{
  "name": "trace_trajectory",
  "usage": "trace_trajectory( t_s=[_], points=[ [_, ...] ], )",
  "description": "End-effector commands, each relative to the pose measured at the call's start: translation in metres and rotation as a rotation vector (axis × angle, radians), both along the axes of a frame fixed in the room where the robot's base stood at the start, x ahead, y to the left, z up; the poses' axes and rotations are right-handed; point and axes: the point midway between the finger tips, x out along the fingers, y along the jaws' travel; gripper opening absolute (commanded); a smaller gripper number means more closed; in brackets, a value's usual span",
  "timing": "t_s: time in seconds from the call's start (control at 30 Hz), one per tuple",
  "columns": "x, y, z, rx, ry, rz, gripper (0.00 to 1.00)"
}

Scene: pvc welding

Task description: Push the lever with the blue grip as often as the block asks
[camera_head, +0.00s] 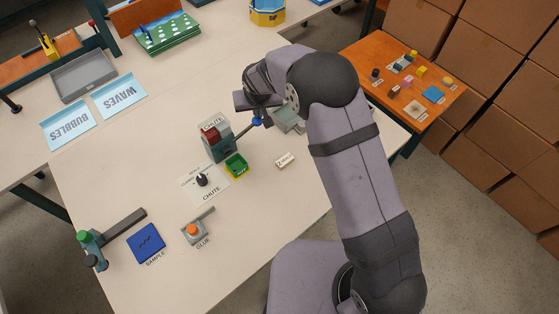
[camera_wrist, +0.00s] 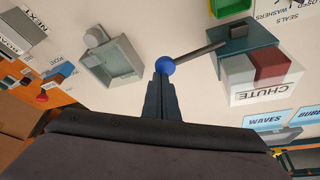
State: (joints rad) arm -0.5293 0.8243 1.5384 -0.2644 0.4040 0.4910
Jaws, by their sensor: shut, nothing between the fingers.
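The lever's blue ball grip (camera_head: 257,121) stands at the end of a dark rod that comes out of the teal base of the CHUTE box (camera_head: 213,129). In the wrist view the blue grip (camera_wrist: 167,67) is at the tips of my shut fingers (camera_wrist: 162,85), touching or nearly so; I cannot tell which. The rod (camera_wrist: 205,52) runs right to the teal base of the CHUTE box (camera_wrist: 262,75), which has a red and a pale part. My gripper (camera_head: 247,103) is partly hidden by my arm in the head view. A small white block (camera_head: 285,160) bears writing too small to read.
A green tray (camera_head: 236,165) sits beside the chute. A dial (camera_head: 201,180) marked CHUTE, a GLUE button (camera_head: 193,230) and a blue SAMPLE pad (camera_head: 147,243) lie nearer. A grey box (camera_wrist: 112,62) stands left of the fingers in the wrist view.

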Motion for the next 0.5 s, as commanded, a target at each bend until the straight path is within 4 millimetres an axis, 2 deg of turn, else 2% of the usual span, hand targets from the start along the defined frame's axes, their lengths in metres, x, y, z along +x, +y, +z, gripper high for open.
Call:
trace_trajectory(
  t_s=[0.5],
  points=[
    [0.0, 0.0, 0.029, 0.0, 0.0, 0.0, 0.0]
  ],
)
